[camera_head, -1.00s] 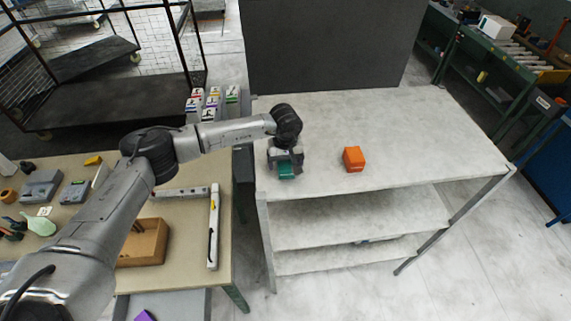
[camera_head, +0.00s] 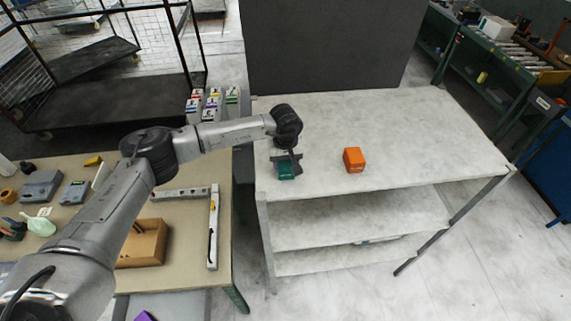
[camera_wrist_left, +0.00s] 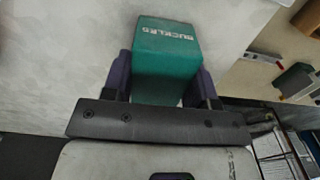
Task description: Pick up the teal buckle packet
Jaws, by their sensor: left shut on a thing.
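The teal buckle packet (camera_head: 286,171) is at the left end of the white-grey table, under my left gripper (camera_head: 287,166). In the left wrist view the packet (camera_wrist_left: 166,55) is a teal box with white "BUCKLES" lettering. The two fingers of my left gripper (camera_wrist_left: 163,85) press on its two sides, so the gripper is shut on it. I cannot tell whether the packet touches the tabletop. My right gripper does not show.
An orange box (camera_head: 354,160) stands on the same table (camera_head: 420,135), right of the packet. A tan workbench (camera_head: 190,240) with tools and a wooden box (camera_head: 143,243) lies to the left. A dark panel (camera_head: 330,45) rises behind the table.

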